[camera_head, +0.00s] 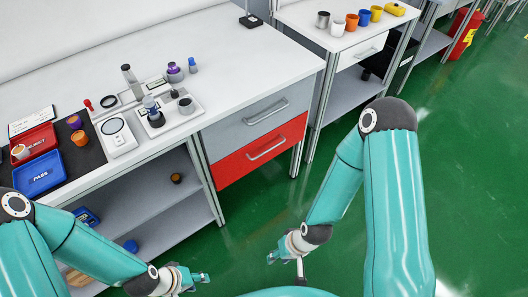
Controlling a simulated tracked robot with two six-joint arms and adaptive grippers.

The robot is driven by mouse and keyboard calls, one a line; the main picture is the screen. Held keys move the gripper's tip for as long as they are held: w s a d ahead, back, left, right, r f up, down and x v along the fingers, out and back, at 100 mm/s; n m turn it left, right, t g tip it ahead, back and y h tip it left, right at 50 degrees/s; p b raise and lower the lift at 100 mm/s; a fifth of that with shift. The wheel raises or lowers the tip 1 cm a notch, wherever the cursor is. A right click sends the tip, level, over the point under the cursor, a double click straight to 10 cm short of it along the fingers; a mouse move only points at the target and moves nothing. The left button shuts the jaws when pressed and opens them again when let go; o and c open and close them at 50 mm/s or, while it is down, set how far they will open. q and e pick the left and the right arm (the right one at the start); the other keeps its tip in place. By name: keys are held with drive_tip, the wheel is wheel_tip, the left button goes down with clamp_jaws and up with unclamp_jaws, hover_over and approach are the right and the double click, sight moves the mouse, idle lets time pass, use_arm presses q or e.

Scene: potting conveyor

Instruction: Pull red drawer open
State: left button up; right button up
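The red drawer (239,165) is the lower of two drawers under the white workbench. It looks shut, its front about flush with the grey drawer (240,130) above it. A silver bar handle (267,149) runs across its front. My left gripper (203,277) is at the bottom of the view, below and in front of the red drawer, apart from it. My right gripper (272,258) is below and to the right of the drawer, also apart from it. Both grippers are small in view, and I see nothing held in either. Their finger gaps are hard to make out.
The white workbench top (240,70) carries a scale (116,136), a blue PASS tray (39,174), a red REJECT tray (33,143) and small parts. A second bench with several coloured cups (351,22) stands at the back right. Green floor (250,220) is clear before the drawers.

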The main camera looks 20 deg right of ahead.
drive_tip(key=m+t+y+b, duration=0.1)
drive_tip(key=m+t+b, duration=1.2)
drive_tip(key=b, duration=1.8)
approach(267, 151)
drive_tip(key=shift+n+t, duration=0.5)
drive_tip(key=b+x, duration=0.2)
drive_tip(key=x, duration=0.3)
drive_tip(key=f+b+x, duration=0.1)
drive_tip(key=b+x, duration=0.1)
drive_tip(key=x, duration=0.3)
drive_tip(key=shift+s+a+f, duration=0.2)
drive_tip(key=shift+f, duration=0.05)
clamp_jaws()
